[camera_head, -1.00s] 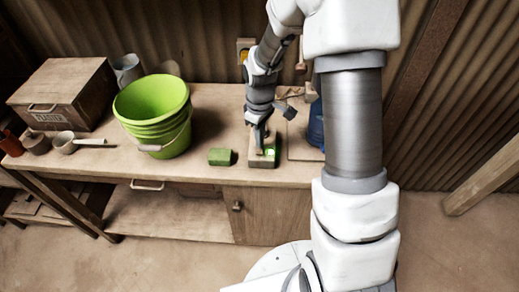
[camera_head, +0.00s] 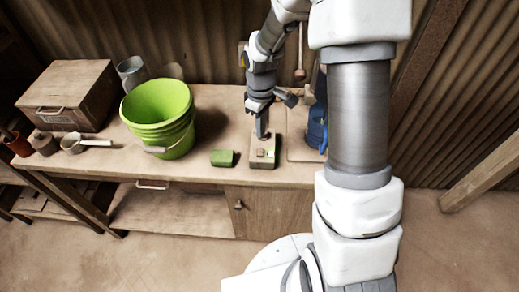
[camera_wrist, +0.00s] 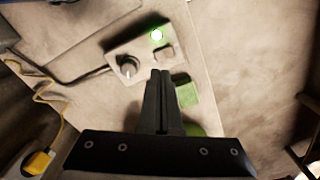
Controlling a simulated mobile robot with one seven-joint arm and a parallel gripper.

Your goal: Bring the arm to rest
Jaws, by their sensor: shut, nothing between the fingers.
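My gripper (camera_head: 262,134) is shut and empty, pointing down just above the rear part of a small pale control box (camera_head: 257,163) on the workbench (camera_head: 95,157). In the wrist view my closed fingers (camera_wrist: 161,74) point toward the same box (camera_wrist: 143,57), with a visible gap. The box carries a dark round knob (camera_wrist: 129,67), a square button (camera_wrist: 164,53) and a glowing white lamp (camera_wrist: 157,34) with a green tint around it. My arm reaches forward over the bench, bent at the elbow.
A green block (camera_head: 222,158) lies left of the box. A bright green bucket (camera_head: 158,115) and a wooden chest (camera_head: 68,93) stand further left. A blue object (camera_head: 316,128) is partly hidden behind my arm. In the wrist view a yellow cable (camera_wrist: 58,112) hangs at the left.

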